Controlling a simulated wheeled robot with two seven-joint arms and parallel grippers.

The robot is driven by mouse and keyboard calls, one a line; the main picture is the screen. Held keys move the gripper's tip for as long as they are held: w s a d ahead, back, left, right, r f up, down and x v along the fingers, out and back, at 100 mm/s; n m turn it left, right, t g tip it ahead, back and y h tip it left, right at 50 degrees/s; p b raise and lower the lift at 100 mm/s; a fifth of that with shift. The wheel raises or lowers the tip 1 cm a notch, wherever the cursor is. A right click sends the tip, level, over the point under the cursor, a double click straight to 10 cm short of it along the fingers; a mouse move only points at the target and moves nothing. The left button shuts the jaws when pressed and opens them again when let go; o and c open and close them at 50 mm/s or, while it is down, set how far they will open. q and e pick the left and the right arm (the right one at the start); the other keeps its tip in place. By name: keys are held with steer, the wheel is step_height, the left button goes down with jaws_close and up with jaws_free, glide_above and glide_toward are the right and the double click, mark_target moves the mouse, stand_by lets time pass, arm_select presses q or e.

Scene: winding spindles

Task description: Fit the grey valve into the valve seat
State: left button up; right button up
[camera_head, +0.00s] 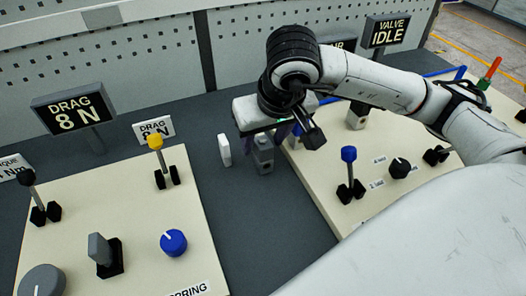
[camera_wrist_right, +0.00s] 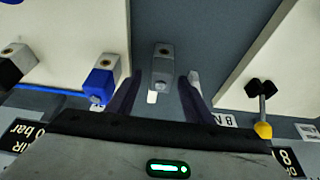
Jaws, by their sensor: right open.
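The grey valve (camera_head: 263,157) is a small upright block on the dark table, left of the right-hand cream panel. In the right wrist view the grey valve (camera_wrist_right: 162,62) shows a brass-coloured round spot on top and lies between the lines of my two fingers. My right gripper (camera_head: 284,132) is open, above and close to the valve; its dark fingers (camera_wrist_right: 158,85) also show in the wrist view. I cannot tell whether they touch it. The arm covers part of the right panel, and I cannot make out the valve seat. My left gripper is not in view.
A thin white block (camera_head: 224,150) stands left of the valve. A yellow-topped lever (camera_head: 156,143) and a blue-topped lever (camera_head: 348,154) rise nearby. Bare table lies in front.

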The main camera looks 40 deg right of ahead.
steer(key=shift+f, duration=0.2)
steer(key=shift+w, duration=0.1)
jaws_close()
steer(key=shift+r, duration=0.15)
